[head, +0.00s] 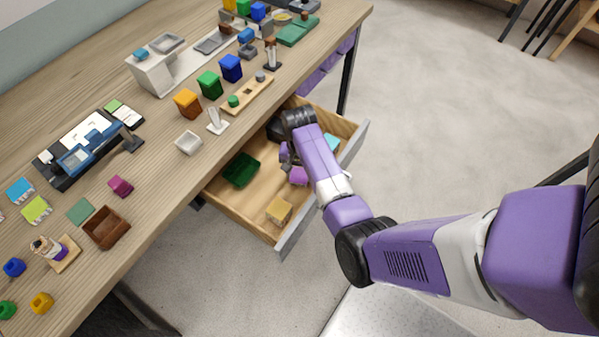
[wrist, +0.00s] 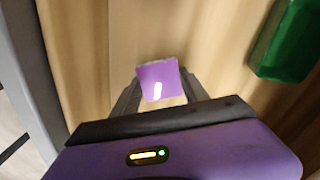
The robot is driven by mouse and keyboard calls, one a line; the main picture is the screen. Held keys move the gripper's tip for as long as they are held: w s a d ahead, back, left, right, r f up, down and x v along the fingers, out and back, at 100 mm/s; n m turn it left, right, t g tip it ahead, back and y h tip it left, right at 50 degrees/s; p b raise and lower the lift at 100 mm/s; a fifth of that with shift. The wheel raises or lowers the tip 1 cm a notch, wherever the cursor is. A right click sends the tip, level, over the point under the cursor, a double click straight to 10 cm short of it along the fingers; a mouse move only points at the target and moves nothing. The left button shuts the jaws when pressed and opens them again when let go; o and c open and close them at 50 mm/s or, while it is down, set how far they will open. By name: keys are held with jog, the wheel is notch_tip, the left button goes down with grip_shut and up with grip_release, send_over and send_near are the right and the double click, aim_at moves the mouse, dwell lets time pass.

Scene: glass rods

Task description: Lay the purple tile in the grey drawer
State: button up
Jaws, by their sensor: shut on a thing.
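The purple tile (head: 299,177) is inside the open grey drawer (head: 294,236), in its middle part. In the wrist view the tile (wrist: 158,78) sits between the two dark fingers of my gripper (wrist: 160,88), which is shut on it. The drawer's wooden floor (wrist: 210,50) lies beneath it. My gripper (head: 292,164) reaches down into the drawer, partly hidden by my wrist. I cannot tell whether the tile touches the floor.
In the drawer are a dark green tray (head: 240,170), a tan block (head: 279,211) and a turquoise thing (head: 332,142) partly behind my arm. The wooden table (head: 165,165) above holds several small objects. Bare drawer floor shows between the green tray and the tan block.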

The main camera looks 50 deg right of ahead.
aim_at(299, 175)
jog(key=shift+f, duration=0.1)
jog(key=o, duration=1.5)
notch_tip(299, 175, up, 12)
